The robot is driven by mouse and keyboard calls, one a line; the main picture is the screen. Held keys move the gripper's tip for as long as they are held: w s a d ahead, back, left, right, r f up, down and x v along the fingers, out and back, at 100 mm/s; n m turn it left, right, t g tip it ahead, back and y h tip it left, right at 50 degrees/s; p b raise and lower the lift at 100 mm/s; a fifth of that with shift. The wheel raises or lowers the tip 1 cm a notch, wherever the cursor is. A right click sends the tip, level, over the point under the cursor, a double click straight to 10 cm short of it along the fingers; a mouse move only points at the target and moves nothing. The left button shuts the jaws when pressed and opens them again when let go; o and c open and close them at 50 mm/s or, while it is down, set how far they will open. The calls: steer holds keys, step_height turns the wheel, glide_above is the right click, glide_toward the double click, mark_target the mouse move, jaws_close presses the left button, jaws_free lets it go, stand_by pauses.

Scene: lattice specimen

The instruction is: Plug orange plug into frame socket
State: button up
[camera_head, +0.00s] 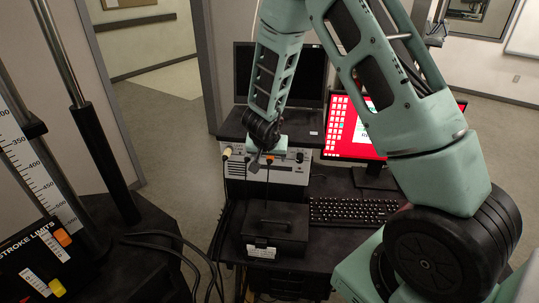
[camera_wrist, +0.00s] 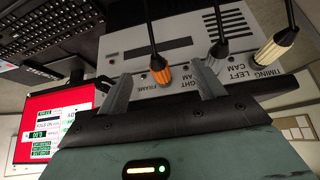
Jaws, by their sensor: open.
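The orange plug (camera_wrist: 161,75) has a black cable and stands at the front panel of the grey instrument box (camera_wrist: 120,40). It is beside a label reading FRAME, and I cannot tell whether it is seated; the socket itself is hidden. My gripper (camera_wrist: 165,80) is open, with one finger on each side of the orange plug and apparent gaps between. In the head view my gripper (camera_head: 262,151) is in front of the instrument box (camera_head: 290,172), and the orange plug (camera_head: 270,158) shows just below it.

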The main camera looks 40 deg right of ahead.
steer(key=p+v, duration=0.3)
steer(key=v, duration=0.1)
stand_by(0.3)
steer(key=p+v, duration=0.5)
steer(key=v, duration=1.2)
steer(key=shift+s+r, duration=0.15)
steer(key=shift+r, duration=0.05)
steer(key=shift+a+f, duration=0.1)
